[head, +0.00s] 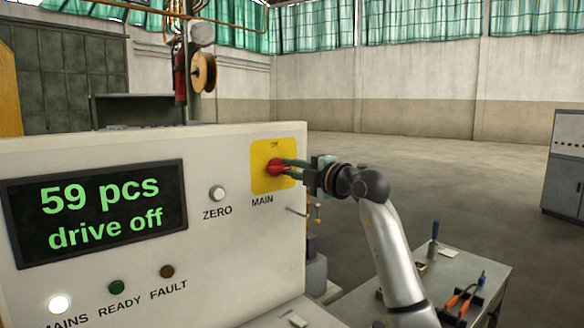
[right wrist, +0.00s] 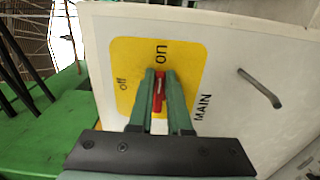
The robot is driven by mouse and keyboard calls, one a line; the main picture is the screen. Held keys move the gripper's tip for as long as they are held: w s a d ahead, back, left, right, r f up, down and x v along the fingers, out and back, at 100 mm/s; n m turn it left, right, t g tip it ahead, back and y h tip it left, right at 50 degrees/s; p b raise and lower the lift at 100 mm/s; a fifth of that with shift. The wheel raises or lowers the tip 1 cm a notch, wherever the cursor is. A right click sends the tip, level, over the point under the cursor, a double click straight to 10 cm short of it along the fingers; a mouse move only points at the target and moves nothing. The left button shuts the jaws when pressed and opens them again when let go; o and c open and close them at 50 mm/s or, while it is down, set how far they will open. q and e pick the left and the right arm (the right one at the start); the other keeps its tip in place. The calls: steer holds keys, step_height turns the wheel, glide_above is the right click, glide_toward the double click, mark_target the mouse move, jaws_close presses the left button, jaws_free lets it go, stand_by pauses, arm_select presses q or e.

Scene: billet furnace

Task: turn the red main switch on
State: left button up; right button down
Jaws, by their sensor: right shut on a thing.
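The red main switch (head: 274,168) sits on a yellow plate (head: 260,184) on the light grey panel, above the word MAIN. The word off is at the plate's top. My right gripper (head: 287,168) reaches it from the right and is shut on its handle. In the right wrist view, the red handle (right wrist: 160,88) lies between the green fingers (right wrist: 159,78), in line with the word on; off is to the left. In the head view, the fingers hide the on side. My left gripper is not in view.
The display (head: 95,212) reads 59 pcs, drive off. The MAINS lamp (head: 60,303) glows white; READY and FAULT look dark. The ZERO button (head: 217,193) is left of the plate. A metal peg (right wrist: 260,88) sticks out near MAIN. A tool table (head: 455,272) stands right.

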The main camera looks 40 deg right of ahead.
stand_by(0.3)
steer(key=c, duration=0.9)
jaws_free()
steer(key=shift+o, duration=0.2)
steer(key=shift+s+d+f, duration=0.1)
steer(key=shift+s, duration=0.5)
steer(key=s+b, duration=0.3)
steer(key=s, duration=0.8)
steer(key=shift+s+d, duration=0.15)
steer(key=shift+d, duration=0.25)
